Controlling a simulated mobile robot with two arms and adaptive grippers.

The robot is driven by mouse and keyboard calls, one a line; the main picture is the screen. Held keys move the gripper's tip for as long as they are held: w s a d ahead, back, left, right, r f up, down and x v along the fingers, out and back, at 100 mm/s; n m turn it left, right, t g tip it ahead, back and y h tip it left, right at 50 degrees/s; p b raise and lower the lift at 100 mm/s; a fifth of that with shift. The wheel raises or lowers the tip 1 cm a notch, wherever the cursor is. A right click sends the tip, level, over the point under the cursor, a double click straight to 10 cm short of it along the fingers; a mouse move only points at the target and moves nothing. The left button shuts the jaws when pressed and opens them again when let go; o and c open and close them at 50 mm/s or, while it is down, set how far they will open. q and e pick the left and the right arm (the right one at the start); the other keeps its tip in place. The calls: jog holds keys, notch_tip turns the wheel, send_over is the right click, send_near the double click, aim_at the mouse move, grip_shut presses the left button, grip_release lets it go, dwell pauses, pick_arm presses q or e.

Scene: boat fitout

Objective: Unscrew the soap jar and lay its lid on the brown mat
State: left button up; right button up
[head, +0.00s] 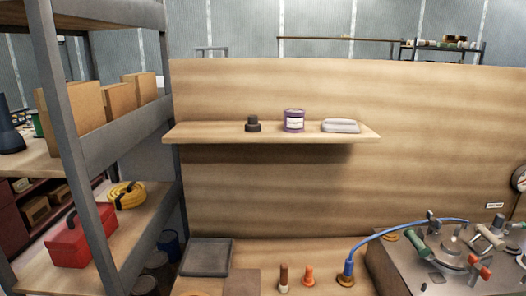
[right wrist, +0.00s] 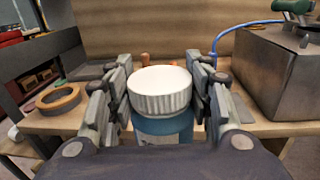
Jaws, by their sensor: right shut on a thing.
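The soap jar stands upright in the right wrist view, with a white ribbed lid (right wrist: 159,90) on a blue body (right wrist: 163,129). My right gripper (right wrist: 160,75) is shut on the jar, one finger on each side near the lid. The exact contact height is hard to tell. A flat brown square that looks like the brown mat (head: 242,283) lies at the bottom edge of the head view, partly cut off. The jar and both grippers are outside the head view. My left gripper shows in neither view.
A grey tray (head: 206,257) lies at the back left of the bench. Brown and orange small items (head: 308,275) and a blue hose (head: 385,232) are right of the mat. A metal box (right wrist: 275,75) bounds the right. A tape roll (right wrist: 58,98) lies left.

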jog(key=s+d+r+h, duration=0.1)
jog(key=s+d+r, duration=0.2)
jog(key=s+r, duration=0.1)
jog(key=shift+d+m+h, duration=0.3)
jog(key=shift+d+m, duration=0.1)
